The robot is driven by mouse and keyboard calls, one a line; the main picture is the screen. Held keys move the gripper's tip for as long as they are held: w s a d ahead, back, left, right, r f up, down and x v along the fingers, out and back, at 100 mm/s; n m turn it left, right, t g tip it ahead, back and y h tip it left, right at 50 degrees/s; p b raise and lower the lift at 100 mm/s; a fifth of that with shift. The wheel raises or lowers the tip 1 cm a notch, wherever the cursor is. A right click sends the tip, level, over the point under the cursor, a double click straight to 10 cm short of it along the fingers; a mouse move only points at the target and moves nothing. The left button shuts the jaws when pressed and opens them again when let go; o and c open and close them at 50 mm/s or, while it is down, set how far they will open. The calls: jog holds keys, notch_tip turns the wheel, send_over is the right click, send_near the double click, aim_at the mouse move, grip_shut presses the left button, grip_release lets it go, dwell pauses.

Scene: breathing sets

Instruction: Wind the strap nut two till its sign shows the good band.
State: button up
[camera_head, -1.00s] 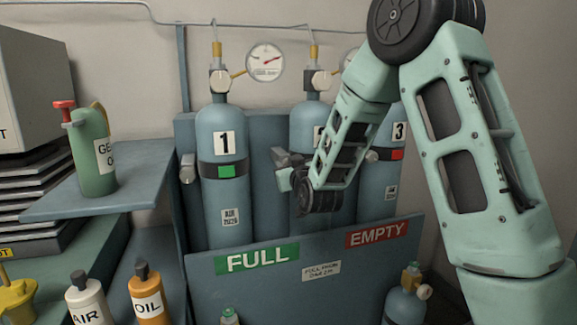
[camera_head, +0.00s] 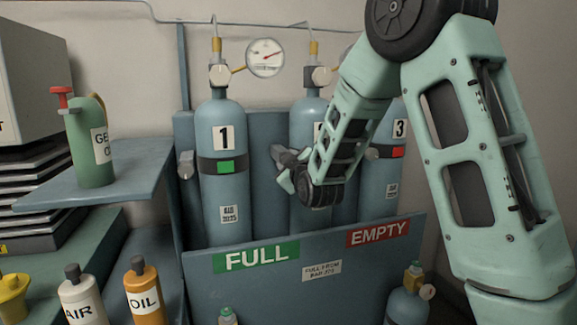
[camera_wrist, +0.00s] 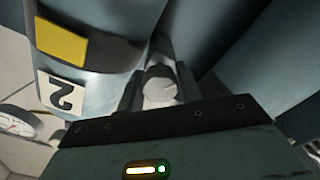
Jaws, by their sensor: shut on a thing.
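Cylinder two (camera_wrist: 85,20) is blue-grey, with a "2" label and a dark strap (camera_wrist: 115,45) around it in the wrist view. The sign on its strap is yellow (camera_wrist: 60,41). Strap nut two (camera_wrist: 158,88) is a pale round knob with a mark on its face, beside the strap. My gripper (camera_wrist: 160,97) is shut on this nut, a finger on either side of it. In the head view my gripper (camera_head: 287,168) is at the left side of cylinder two (camera_head: 306,112), and my arm hides that cylinder's sign and part of its label.
Cylinder one (camera_head: 222,120) at the left shows a green sign (camera_head: 226,167); cylinder three (camera_head: 394,180) at the right shows a red one (camera_head: 397,152). A low panel (camera_head: 215,285) marked FULL and EMPTY stands in front. A shelf (camera_head: 140,175) with a green bottle (camera_head: 92,145) is at the left.

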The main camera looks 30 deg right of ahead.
jog(key=shift+n, duration=0.9)
jog(key=o, duration=0.7)
